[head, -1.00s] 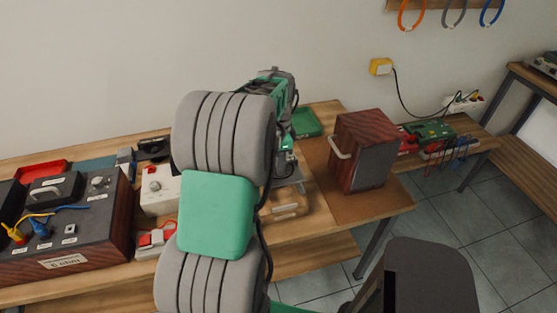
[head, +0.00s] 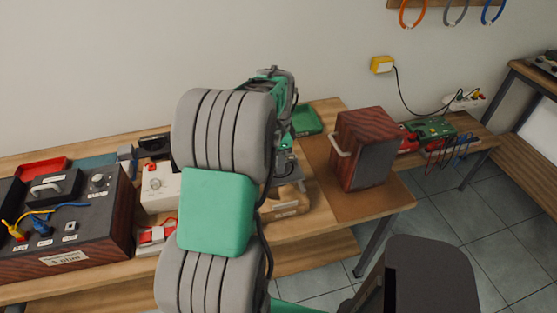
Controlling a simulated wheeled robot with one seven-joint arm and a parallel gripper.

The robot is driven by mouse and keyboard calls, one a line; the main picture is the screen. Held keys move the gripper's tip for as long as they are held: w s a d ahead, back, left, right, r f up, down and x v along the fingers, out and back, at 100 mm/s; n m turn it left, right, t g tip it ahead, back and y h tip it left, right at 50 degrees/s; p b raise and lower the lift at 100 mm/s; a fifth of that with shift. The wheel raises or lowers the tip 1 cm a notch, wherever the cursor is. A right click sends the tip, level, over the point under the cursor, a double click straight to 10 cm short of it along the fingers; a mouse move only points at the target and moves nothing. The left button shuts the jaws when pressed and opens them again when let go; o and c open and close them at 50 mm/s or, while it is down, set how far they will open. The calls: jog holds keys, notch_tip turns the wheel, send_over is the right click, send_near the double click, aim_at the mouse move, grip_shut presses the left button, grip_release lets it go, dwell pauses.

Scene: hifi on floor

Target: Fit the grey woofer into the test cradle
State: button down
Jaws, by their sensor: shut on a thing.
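The test cradle appears to be the light wooden block (head: 287,205) on the workbench, just right of my arm. My gripper (head: 287,178) is low over the back of this block, partly hidden behind my own arm links. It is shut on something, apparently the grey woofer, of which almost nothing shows. I cannot tell whether the woofer touches or sits in the cradle.
A dark red wooden box with a handle (head: 363,150) stands close to the right on a brown mat (head: 375,200). A green tray (head: 306,121) lies behind. A white unit (head: 160,187) and a large dark console (head: 75,240) stand left.

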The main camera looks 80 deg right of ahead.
jog(key=shift+f+b, duration=2.75)
jog(key=shift+f, duration=1.85)
jog(key=c, duration=1.2)
grip_release()
jog(key=shift+c, duration=0.2)
jog(key=o, duration=0.4)
jog(key=shift+f, duration=0.1)
jog(key=shift+c, duration=0.2)
jog(key=shift+a+f, duration=0.1)
